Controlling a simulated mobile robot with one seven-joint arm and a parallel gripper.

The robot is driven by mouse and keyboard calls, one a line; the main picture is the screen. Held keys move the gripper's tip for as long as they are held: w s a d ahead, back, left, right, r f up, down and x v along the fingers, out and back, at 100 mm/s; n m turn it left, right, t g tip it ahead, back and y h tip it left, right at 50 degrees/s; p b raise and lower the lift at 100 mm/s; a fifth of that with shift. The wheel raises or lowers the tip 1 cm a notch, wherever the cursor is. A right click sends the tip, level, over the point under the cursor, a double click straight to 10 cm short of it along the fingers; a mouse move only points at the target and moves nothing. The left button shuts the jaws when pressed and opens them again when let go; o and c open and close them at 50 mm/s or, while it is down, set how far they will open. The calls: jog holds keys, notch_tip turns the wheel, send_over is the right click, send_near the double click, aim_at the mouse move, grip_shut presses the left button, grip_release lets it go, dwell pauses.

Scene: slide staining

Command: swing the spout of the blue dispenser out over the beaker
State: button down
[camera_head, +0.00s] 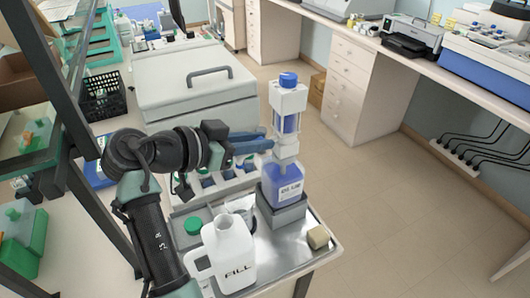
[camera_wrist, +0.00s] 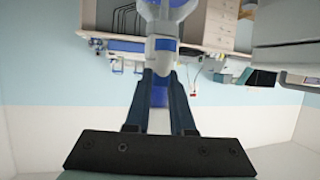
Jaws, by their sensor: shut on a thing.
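The blue dispenser (camera_head: 283,183) is a blue bottle with a white and blue pump head and a blue cap, upright on a grey block on the metal tray (camera_head: 282,255). My gripper (camera_head: 266,140) reaches in from the left at pump height, its blue fingers shut on the spout. The fingers largely hide the spout in the head view. In the wrist view, my gripper (camera_wrist: 163,78) has its fingers either side of a narrow blue part, with the white pump body (camera_wrist: 163,45) beyond. A clear vessel, apparently the beaker (camera_head: 246,213), stands left of the bottle, partly hidden by the jug.
A white jug (camera_head: 232,255) marked FILL stands open at the tray's front, with a green cap (camera_head: 193,225) beside it. A tan block (camera_head: 318,237) lies at the tray's right edge. A large lidded grey box (camera_head: 190,95) stands behind my arm.

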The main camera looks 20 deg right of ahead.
jog(key=shift+w+a+f+m+g+b, duration=0.1)
jog(key=shift+w+m+g+b, duration=0.25)
jog(key=shift+m+g, duration=0.2)
jog(key=c, duration=0.8)
grip_release()
jog(key=shift+o, duration=0.2)
jog(key=shift+r+b, duration=0.8)
jog(key=shift+r, duration=4.25)
